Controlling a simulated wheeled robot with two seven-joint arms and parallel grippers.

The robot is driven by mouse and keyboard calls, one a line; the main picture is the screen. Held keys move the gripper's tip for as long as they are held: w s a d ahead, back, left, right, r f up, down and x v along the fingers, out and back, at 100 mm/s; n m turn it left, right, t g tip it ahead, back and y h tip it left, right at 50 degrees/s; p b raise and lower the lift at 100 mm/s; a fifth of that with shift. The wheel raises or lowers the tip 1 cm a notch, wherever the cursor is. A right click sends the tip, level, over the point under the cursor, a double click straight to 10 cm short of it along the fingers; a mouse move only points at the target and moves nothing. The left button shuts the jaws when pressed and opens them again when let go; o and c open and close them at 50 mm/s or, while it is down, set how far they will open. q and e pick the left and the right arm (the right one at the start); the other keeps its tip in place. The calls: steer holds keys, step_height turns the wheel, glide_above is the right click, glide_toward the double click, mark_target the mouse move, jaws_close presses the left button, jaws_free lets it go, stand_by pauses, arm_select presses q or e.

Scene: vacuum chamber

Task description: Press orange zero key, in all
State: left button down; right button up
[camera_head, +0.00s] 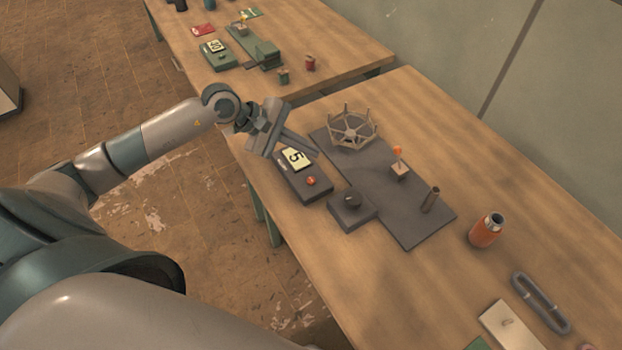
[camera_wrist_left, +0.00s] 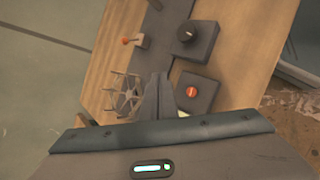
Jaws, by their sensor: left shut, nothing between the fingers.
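The orange key (camera_head: 310,181) is a small round button on a dark box with a pale display card (camera_head: 296,158) reading 5. The orange key also shows in the left wrist view (camera_wrist_left: 191,92), with a line across its top. My left gripper (camera_head: 315,150) is shut and empty, above the far end of that box by the card. In the left wrist view its fingers (camera_wrist_left: 156,77) point to the left of the key, apart from it. The card is mostly hidden behind the gripper there. My right gripper is not in view.
A dark mat carries a spoked wheel (camera_head: 352,129), an orange-tipped lever (camera_head: 398,164) and a short tube (camera_head: 431,199). A box with a black knob (camera_head: 352,201) stands beside the key box. Bare tabletop lies beyond the mat.

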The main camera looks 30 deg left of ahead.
arm_select(q)
steer(key=shift+a+f, duration=0.15)
steer(key=shift+a, duration=0.2)
steer(key=shift+f, duration=0.1)
steer(key=b, duration=0.3)
glide_above(311, 180)
steer(key=a, duration=0.1)
steer(key=f, duration=0.7)
steer(key=shift+s+f, duration=0.25)
steer(key=shift+s, duration=0.05)
steer(key=shift+f+b, duration=0.55)
steer(key=shift+b, duration=0.15)
steer(key=shift+f, duration=0.1)
stand_by(1.0)
steer(key=shift+f+b, duration=0.3)
steer(key=shift+b, duration=0.4)
